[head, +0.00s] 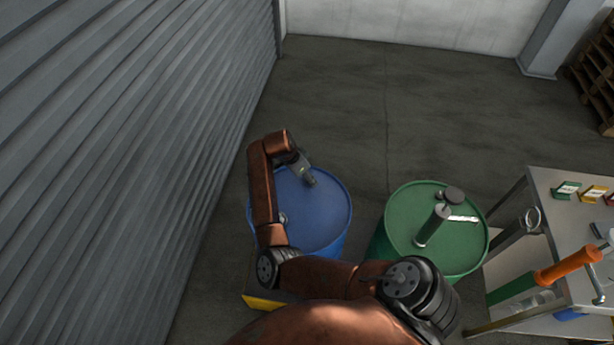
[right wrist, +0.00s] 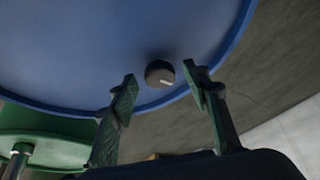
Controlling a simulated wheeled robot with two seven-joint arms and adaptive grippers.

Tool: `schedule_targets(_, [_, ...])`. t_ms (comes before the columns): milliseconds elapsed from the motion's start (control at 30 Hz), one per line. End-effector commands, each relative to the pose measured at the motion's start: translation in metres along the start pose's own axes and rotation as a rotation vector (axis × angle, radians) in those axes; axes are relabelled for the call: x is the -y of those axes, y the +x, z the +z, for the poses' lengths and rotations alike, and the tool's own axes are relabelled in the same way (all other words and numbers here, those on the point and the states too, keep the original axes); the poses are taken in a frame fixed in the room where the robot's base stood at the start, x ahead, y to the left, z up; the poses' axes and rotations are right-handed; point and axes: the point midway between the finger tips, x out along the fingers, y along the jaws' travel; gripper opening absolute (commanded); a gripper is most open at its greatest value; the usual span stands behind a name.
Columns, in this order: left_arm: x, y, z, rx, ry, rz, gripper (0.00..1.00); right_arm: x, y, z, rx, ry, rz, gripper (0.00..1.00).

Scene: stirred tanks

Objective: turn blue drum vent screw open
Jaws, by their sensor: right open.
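The blue drum (head: 322,215) stands upright at the left, beside the shutter wall. My right gripper (head: 309,180) is over the far part of its lid in the head view. In the right wrist view the vent screw (right wrist: 160,74) is a small black round knob with a pale mark, near the rim of the blue lid (right wrist: 85,45). My right gripper is open, and its two fingertips (right wrist: 160,88) appear on either side of the knob, with gaps to both. I cannot tell how far the tips are from the lid. My left gripper is not in view.
A green drum (head: 465,240) with a grey cylinder (head: 432,226) and a dark knob (head: 453,195) on top stands to the right. A bench (head: 560,182) with tools is further right. The ribbed shutter (head: 130,130) runs close along the left. Floor beyond the drums is clear.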

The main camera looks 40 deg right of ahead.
Motion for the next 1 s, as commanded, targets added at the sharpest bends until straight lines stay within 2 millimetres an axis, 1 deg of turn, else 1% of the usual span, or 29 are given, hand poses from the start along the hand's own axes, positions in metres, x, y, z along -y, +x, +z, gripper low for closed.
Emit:
schedule_targets(100, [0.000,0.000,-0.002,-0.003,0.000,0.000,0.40,0.000,0.000,0.000,0.000,0.000,0.000,0.44])
schedule_targets(133, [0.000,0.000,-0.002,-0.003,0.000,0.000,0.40,0.000,-0.001,0.000,0.000,0.000,-0.001,0.43])
schedule_targets(700, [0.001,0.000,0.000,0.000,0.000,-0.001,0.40,0.000,-0.001,0.000,0.000,0.000,-0.001,0.03])
schedule_targets(867, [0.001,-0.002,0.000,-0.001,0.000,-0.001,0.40,0.000,-0.001,0.000,0.001,-0.005,-0.002,0.02])
schedule_targets(1000, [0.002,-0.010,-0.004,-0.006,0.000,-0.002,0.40,-0.001,-0.003,-0.001,0.002,-0.030,-0.013,0.02])
